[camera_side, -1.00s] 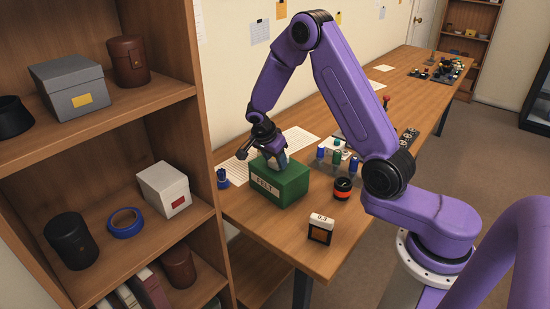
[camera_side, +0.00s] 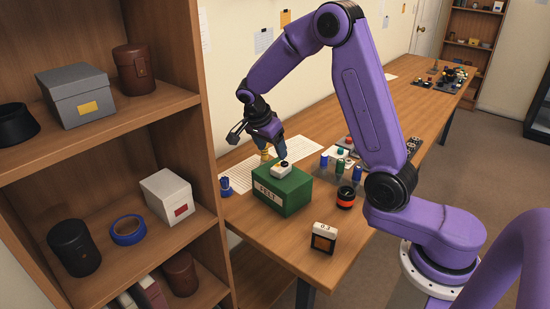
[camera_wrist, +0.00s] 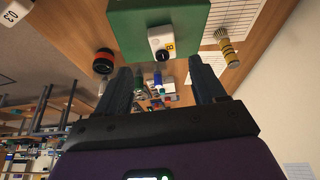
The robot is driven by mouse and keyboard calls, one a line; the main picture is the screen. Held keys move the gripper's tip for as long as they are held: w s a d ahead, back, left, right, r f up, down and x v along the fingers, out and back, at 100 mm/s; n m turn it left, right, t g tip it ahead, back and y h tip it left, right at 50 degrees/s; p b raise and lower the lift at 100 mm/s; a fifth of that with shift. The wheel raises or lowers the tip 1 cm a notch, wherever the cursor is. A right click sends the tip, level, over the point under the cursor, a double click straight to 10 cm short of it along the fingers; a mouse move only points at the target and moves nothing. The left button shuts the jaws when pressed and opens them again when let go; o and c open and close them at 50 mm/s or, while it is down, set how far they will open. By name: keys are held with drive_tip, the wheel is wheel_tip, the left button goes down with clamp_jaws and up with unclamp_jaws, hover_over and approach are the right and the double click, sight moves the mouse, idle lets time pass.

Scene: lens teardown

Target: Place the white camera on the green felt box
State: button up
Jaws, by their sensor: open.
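The white camera (camera_side: 281,171) rests on top of the green felt box (camera_side: 291,193), which stands near the table's left end. In the wrist view the white camera (camera_wrist: 161,36), with a dark lens and a yellow mark, lies against the green box face (camera_wrist: 125,27). My gripper (camera_side: 262,143) is above and behind the box, with its fingers spread and nothing between them. The wrist view shows both fingers (camera_wrist: 160,68) apart, with a gap between them and the camera.
An orange-banded black cylinder (camera_side: 345,197) and a small 03 block (camera_side: 323,238) stand to the box's right. Blue and green bottles (camera_side: 340,165) are behind. A yellow-striped brush (camera_wrist: 227,44) stands near papers (camera_side: 240,172). A shelf (camera_side: 190,240) is at left.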

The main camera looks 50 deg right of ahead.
drive_tip(key=s+a+r+n+t+y, duration=0.1)
drive_tip(key=s+a+r+n+y, duration=0.3)
drive_tip(key=s+a+n, duration=1)
drive_tip(key=s+d+n, duration=0.3)
drive_tip(key=s+n, duration=1.3)
drive_tip(key=s, duration=0.2)
drive_tip(key=shift+r+n+g+y, duration=0.3)
drive_tip(key=shift+r+g+y, duration=0.05)
drive_tip(key=shift+g+y, duration=0.05)
